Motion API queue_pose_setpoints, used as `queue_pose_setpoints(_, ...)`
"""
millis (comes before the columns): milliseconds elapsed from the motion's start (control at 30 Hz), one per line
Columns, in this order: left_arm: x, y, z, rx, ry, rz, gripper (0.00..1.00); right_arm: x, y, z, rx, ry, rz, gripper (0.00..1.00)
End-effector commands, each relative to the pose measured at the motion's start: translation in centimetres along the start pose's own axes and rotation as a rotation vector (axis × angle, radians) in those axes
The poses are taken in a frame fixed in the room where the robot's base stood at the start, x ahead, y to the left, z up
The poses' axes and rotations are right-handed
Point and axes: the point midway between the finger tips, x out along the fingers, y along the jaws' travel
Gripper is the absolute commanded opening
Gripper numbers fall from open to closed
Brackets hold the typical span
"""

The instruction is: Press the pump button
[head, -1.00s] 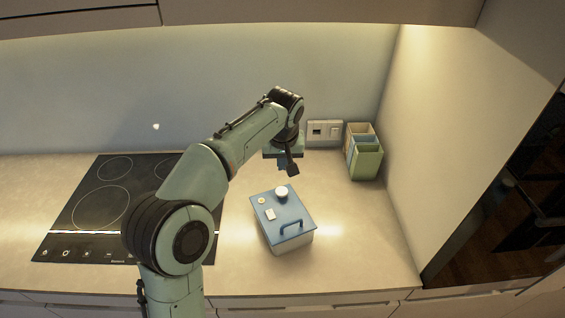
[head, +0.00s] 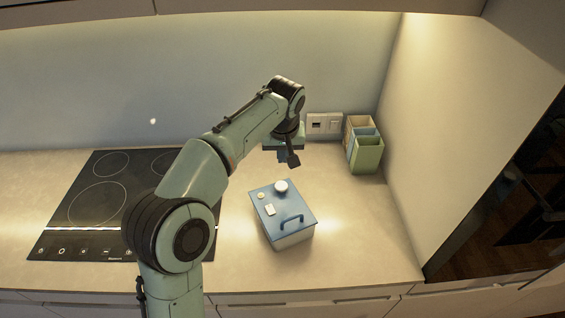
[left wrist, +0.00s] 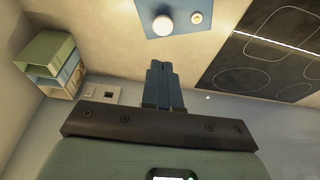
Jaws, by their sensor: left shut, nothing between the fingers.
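A white box with a blue lid (head: 290,203) stands on the counter. On its lid are a round white raised button (head: 281,186), a small round cream piece (head: 261,195), a small white rectangle (head: 270,209) and a blue handle (head: 292,220) at the front. My left gripper (head: 293,162) is shut and empty, pointing down behind the box, apart from the button. In the left wrist view the shut fingers (left wrist: 160,66) show just below the white button (left wrist: 162,25), with the cream piece (left wrist: 196,17) beside it. My right gripper is not in view.
A black cooktop (head: 85,205) lies left, partly behind my left arm. A green, blue and tan divided holder (head: 368,155) stands in the back right corner, next to wall sockets (head: 316,124). The counter right of the box is clear up to the side wall.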

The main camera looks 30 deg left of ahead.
Motion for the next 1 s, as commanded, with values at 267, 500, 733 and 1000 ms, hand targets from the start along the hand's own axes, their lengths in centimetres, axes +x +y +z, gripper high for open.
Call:
queue_pose_setpoints(267,6.2,-0.1,0.3,0.001,-0.006,-0.005,0.0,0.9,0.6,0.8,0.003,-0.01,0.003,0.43)
queue_pose_setpoints(500,10.4,-0.1,0.8,0.001,-0.004,-0.002,0.0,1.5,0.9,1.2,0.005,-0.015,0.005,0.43)
queue_pose_setpoints(733,12.1,-0.1,1.2,0.0,-0.002,-0.001,0.0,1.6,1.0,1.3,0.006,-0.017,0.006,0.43)
queue_pose_setpoints(1000,12.2,0.0,1.2,0.0,-0.001,0.0,0.0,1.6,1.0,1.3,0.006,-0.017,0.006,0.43)
